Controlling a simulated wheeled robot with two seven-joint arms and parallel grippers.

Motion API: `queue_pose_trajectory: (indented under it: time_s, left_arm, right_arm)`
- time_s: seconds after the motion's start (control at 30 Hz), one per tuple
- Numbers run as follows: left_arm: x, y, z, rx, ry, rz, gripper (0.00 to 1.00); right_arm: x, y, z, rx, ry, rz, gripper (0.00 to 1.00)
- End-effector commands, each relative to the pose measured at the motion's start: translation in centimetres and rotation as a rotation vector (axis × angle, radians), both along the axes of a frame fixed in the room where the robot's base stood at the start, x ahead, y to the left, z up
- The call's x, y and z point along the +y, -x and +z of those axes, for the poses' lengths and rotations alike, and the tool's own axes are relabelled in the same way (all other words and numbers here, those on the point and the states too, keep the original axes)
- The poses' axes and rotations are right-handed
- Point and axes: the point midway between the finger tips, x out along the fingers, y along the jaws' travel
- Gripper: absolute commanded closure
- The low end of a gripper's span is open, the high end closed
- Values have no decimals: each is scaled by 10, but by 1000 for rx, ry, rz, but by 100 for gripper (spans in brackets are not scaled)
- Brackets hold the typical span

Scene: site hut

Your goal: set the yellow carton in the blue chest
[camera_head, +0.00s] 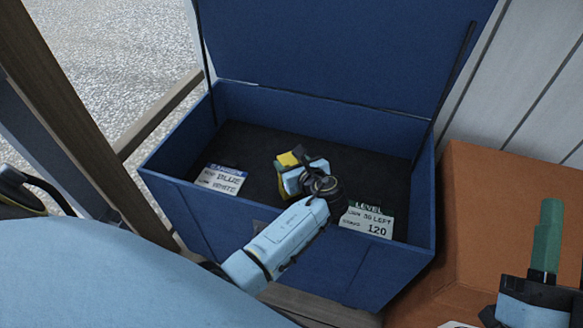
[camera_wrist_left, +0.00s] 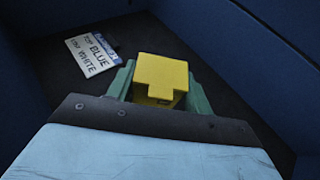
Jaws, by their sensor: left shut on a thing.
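The blue chest (camera_head: 190,204) stands with its lid (camera_head: 340,45) raised and a dark floor inside. My left gripper (camera_head: 293,164) reaches over the front wall into the chest. It is shut on the yellow carton (camera_head: 287,159), which is partly hidden by the gripper in the head view. In the left wrist view the yellow carton (camera_wrist_left: 161,76) sits between the green fingers of my left gripper (camera_wrist_left: 160,88), above or on the dark floor; I cannot tell whether it touches. My right gripper (camera_head: 548,235) shows green fingers at the right; its opening is unclear.
A blue-and-white card (camera_head: 222,180) lies in the chest at the left, and a green-and-white card (camera_head: 367,221) lies at the right front. An orange-brown box (camera_head: 490,200) stands right of the chest. A wooden post (camera_head: 75,110) stands at the left. The back of the chest floor is clear.

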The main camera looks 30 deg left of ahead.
Motion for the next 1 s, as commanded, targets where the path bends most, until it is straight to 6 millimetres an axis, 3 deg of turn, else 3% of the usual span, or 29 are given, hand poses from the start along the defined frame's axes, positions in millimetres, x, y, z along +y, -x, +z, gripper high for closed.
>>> queue_pose_trajectory:
  time_s: [0.17,0.6,0.63,0.77,1.0]
  left_arm:
    - [0,-1,-7,-3,0,-1,95]
    - [0,-1,-11,-2,-1,-1,95]
    - [0,0,-11,-1,1,-1,45]
    - [0,0,-11,-1,1,-1,28]
    - [0,0,-11,-1,0,0,27]
  right_arm:
    - [-1,6,7,-77,-23,0,64]
    - [-1,6,8,-82,-25,1,64]
    - [-1,6,8,-82,-25,1,64]
    - [-1,6,8,-82,-25,1,64]
    - [-1,6,8,-82,-25,1,64]
